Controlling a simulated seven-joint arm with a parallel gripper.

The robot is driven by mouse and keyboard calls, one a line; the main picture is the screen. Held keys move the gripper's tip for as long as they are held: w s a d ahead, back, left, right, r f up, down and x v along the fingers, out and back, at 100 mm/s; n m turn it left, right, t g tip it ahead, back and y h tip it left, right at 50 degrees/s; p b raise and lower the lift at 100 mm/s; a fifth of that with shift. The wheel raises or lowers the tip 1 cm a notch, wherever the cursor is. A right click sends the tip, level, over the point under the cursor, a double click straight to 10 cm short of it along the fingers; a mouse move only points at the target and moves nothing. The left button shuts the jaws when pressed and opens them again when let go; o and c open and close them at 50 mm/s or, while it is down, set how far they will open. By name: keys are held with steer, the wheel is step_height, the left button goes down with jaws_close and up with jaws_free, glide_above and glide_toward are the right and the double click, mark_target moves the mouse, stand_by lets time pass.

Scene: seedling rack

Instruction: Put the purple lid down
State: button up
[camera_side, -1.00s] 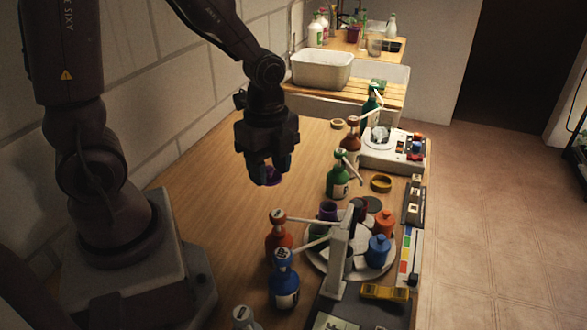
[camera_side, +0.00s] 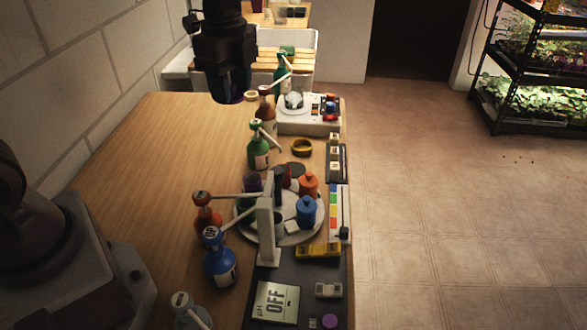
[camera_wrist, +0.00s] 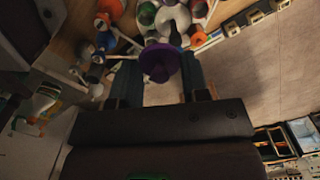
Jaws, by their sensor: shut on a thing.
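My gripper (camera_side: 231,90) is at the top of the side view, over the far part of the wooden table, with its fingers pointing down. It is shut on the purple lid (camera_wrist: 160,62), which sits between the two fingertips in the wrist view.
Pump bottles in green (camera_side: 259,150), brown (camera_side: 266,105), orange (camera_side: 206,215) and blue (camera_side: 219,260) line the table. A yellow ring (camera_side: 302,147) lies near the right edge. A stirrer device (camera_side: 310,128) stands at the back. The table's left part (camera_side: 150,160) is clear.

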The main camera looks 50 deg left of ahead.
mark_target(294, 169)
steer(key=w, duration=0.5)
steer(key=w+a+f, duration=0.1)
steer(key=w, duration=0.4)
steer(key=w+a+f, duration=0.1)
steer(key=w, duration=0.4)
steer(key=shift+w+a, duration=0.15)
steer(key=f, duration=2.4)
steer(key=shift+w+f, duration=0.1)
steer(key=shift+w, duration=0.1)
steer(key=shift+c, duration=1.2)
steer(key=o, duration=1.1)
